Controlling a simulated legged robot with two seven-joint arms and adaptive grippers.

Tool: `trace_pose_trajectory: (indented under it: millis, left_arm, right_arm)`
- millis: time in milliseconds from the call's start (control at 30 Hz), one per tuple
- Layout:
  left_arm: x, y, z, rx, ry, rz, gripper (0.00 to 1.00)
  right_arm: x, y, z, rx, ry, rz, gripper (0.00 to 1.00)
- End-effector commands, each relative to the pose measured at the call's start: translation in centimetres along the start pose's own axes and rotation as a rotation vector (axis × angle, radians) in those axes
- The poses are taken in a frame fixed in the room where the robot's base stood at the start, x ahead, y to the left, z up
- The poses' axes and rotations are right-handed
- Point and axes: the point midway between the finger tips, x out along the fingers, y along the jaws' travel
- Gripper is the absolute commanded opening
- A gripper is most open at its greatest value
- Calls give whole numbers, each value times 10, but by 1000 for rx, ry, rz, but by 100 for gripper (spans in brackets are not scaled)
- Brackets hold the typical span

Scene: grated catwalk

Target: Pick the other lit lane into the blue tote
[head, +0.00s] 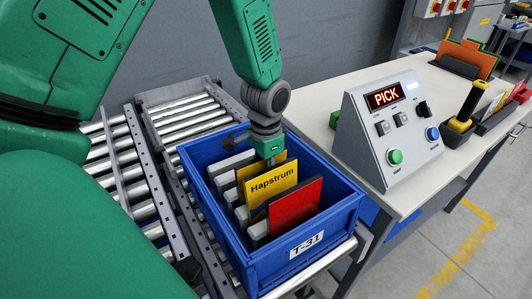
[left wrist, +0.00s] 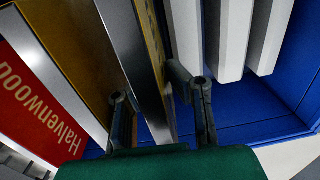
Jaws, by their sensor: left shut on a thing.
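The blue tote (head: 300,264), labelled T-31, stands on the roller conveyor and holds upright plates between pale dividers. A red plate (head: 294,215) is at the front of the tote. A yellow plate marked Hapstrum (head: 272,187) stands behind it. My left gripper (head: 269,158) is down in the tote at the top edge of the Hapstrum plate, shut on a yellow plate. In the left wrist view its fingers (left wrist: 160,95) straddle a yellow plate edge. A red plate marked Halvenwood (left wrist: 35,90) is at left there. My right gripper is not in view.
A console (head: 388,125) with a lit PICK display, a green button and a blue button stands on the pale bench (head: 330,105). A black and yellow handheld device (head: 463,110) and racks of coloured plates (head: 468,58) are further right. Rollers (head: 185,115) lie left of and behind the tote.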

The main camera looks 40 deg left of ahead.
Motion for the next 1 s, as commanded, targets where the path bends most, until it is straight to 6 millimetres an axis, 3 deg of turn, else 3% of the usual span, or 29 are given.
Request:
trace_pose_trajectory:
  millis: [267,300,367,567,667,1000]
  left_arm:
    - [0,0,0,0,0,0,0]
    - [0,0,0,0,0,0,20]
    - [0,0,0,0,0,0,37]
    - [0,0,0,0,0,0,37]
    - [0,0,0,0,0,0,54]
    - [-2,0,0,0,0,0,54]
  right_arm:
    - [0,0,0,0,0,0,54]
    - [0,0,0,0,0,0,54]
    - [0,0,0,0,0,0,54]
    - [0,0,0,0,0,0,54]
    - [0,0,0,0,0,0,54]
    - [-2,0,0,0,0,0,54]
